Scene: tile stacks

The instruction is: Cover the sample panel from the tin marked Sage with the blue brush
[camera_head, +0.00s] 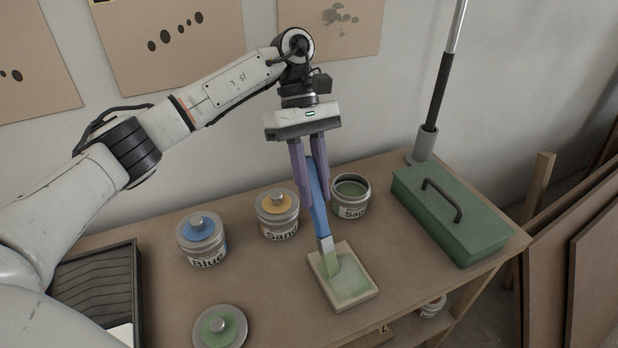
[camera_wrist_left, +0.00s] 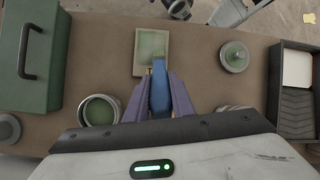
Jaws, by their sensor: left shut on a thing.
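My left gripper (camera_head: 313,200) is shut on the blue brush (camera_head: 319,208), which points down with green paint on its bristles. The bristle tips are at the sample panel (camera_head: 357,294); I cannot tell whether they press on it. The panel has a pale rim and a light green, streaky face. The open tin (camera_head: 350,198) holds green paint; its label is partly hidden and only its first letters show. In the left wrist view the brush (camera_wrist_left: 159,90) lies between the fingers, the panel (camera_wrist_left: 140,65) is beyond it and the green tin (camera_wrist_left: 98,111) is to the left. My right gripper is not in view.
Closed tins marked Blue (camera_head: 202,240) and Sand (camera_head: 278,214) stand left of the green tin. A green-smeared lid (camera_head: 220,327) lies at the front. A black tray (camera_head: 136,290) is at the left, a green toolbox (camera_head: 452,214) at the right, with a pole behind it.

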